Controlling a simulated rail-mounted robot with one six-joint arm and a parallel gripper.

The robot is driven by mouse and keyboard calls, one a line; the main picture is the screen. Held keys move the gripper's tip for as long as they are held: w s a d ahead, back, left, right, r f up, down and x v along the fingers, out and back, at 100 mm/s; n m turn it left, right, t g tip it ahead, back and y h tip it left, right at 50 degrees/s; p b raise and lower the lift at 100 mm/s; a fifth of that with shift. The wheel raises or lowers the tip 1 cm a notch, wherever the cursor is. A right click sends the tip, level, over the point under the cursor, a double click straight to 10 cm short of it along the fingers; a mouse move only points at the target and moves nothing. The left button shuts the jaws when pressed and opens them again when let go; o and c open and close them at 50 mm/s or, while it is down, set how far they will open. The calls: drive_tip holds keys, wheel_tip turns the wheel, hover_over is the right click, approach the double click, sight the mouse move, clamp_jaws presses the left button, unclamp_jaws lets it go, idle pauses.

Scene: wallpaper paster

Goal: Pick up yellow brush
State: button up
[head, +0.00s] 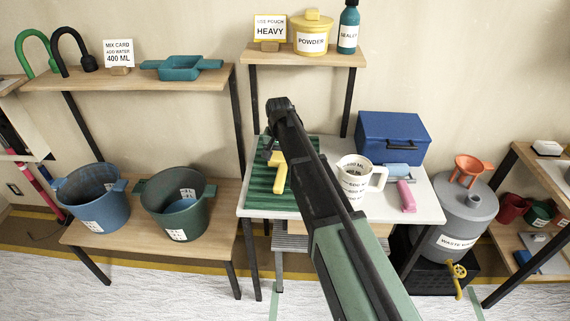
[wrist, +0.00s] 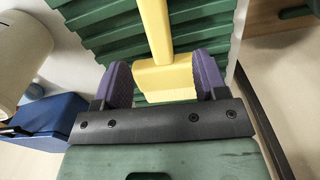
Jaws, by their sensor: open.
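The yellow brush (head: 280,174) lies on a green ribbed rack (head: 262,201) at the left of the white table. In the wrist view the brush (wrist: 165,77) shows a long handle running up and a wide block at its lower end. My gripper (wrist: 163,80) is open, with one purple finger on each side of the wide block. A gap shows beside the left finger; I cannot tell whether the right finger touches. In the head view my gripper (head: 272,150) is over the rack, partly hidden by my arm, beside the brush's upper end.
A white measuring jug (head: 353,183), a pink roller (head: 405,196) and a blue box (head: 392,137) stand right of the rack on the table (head: 420,212). A shelf (head: 335,57) with a yellow powder tub (head: 312,36) is above. Buckets (head: 92,197) stand at left.

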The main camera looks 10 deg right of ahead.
sight(281, 174)
wheel_tip(281, 174, down, 9)
drive_tip(key=b, duration=0.7)
drive_tip(key=shift+s+d+f+b, duration=0.1)
drive_tip(key=shift+d+f+b, duration=0.05)
drive_tip(key=shift+b, duration=0.2)
drive_tip(key=shift+r, duration=0.25)
drive_tip(key=c, duration=1)
drive_tip(key=shift+p, duration=0.3)
wheel_tip(281, 174, up, 20)
drive_tip(key=p, duration=2)
